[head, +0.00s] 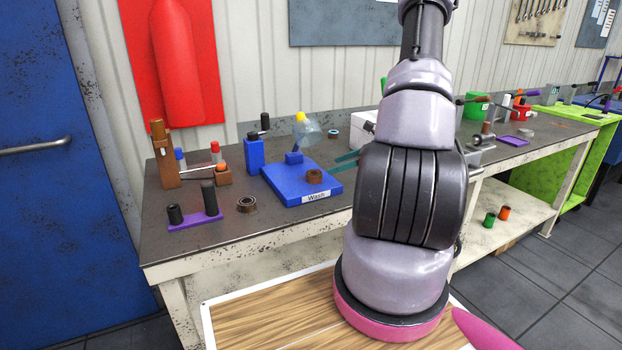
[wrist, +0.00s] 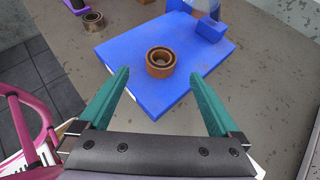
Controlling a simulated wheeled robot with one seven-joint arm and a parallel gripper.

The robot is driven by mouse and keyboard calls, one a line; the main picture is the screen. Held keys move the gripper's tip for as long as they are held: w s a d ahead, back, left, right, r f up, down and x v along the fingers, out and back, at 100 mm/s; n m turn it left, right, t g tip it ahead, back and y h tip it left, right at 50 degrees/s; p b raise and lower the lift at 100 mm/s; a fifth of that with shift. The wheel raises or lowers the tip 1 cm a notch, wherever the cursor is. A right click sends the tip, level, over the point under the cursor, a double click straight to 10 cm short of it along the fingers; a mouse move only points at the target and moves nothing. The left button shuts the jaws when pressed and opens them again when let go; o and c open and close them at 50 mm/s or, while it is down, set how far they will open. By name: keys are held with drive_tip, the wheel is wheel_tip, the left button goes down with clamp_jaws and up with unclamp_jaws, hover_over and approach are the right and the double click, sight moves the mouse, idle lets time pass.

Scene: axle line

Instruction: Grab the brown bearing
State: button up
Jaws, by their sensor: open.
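The brown bearing (head: 314,176) lies flat on the blue board labelled "Wash" (head: 283,194) on the workbench. In the wrist view the bearing (wrist: 160,74) is a brown ring with a hole, near the middle of the picture on the blue board (wrist: 122,43). My gripper (head: 335,165) has green fingers and is just right of the bearing in the head view. In the wrist view my gripper (wrist: 159,73) is open and empty, with its fingertips apart on either side of the bearing's near side, not touching it.
A second, darker bearing (head: 246,205) lies on the bench left of the board. A purple stand with dark posts (head: 209,200) is beside it. A blue bottle (head: 255,154) and a blue fixture with a clear shield (head: 306,131) stand behind. Bare bench (wrist: 255,70) lies right of the board.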

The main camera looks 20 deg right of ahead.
sight(318, 173)
drive_tip(key=x, duration=0.8)
drive_tip(key=shift+w+f, duration=0.15)
drive_tip(key=shift+f, duration=0.3)
clamp_jaws()
drive_tip(key=shift+r, duration=0.1)
